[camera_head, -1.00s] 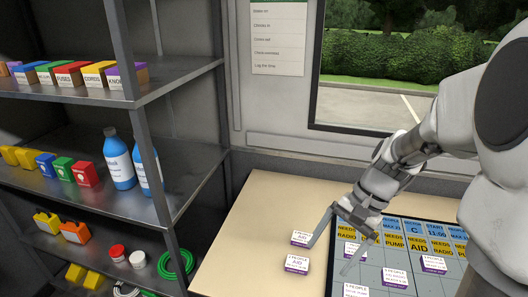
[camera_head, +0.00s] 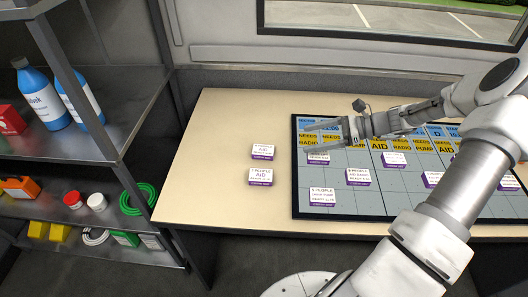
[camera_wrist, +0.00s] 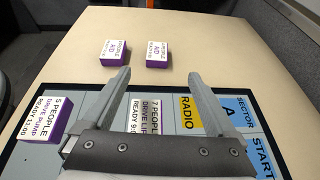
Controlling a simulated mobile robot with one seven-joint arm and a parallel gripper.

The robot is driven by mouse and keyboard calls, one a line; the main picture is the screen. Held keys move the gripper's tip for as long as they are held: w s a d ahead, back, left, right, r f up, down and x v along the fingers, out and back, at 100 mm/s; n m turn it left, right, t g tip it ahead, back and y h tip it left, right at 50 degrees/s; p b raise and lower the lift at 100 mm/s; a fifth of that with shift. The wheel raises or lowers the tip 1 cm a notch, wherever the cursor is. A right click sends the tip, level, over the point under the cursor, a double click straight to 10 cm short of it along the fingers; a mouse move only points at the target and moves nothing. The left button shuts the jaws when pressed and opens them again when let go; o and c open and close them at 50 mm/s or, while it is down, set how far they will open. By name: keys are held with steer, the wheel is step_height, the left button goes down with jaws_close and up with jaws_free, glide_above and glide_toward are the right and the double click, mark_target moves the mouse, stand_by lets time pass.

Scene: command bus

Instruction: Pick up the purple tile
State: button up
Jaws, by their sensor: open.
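Two white-topped purple tiles lie on the bare wooden table left of the board: a far tile (camera_head: 262,152) and a near tile (camera_head: 260,180) lettered "AID". In the wrist view they show ahead of the fingertips, one left (camera_wrist: 113,50) and one right (camera_wrist: 157,53). More purple tiles sit on the board, including one at its lower left corner (camera_head: 322,197), also at left in the wrist view (camera_wrist: 46,118). My gripper (camera_head: 326,140) is open and empty over the board's upper left part. A tile below it (camera_head: 318,158) is partly covered by a finger.
The dark-framed board (camera_head: 294,185) carries blue and yellow cards and covers the table's right part. A metal shelf (camera_head: 95,140) with bottles and boxes stands at left. The wooden table's left part (camera_head: 205,190) is clear around the two tiles.

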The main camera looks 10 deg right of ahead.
mark_target(257, 149)
steer(key=b+x, duration=0.3)
steer(key=x, duration=1.3)
steer(key=shift+a+f, duration=0.1)
steer(key=shift+a, duration=0.35)
steer(key=c, duration=1.5)
steer(key=shift+o, duration=0.2)
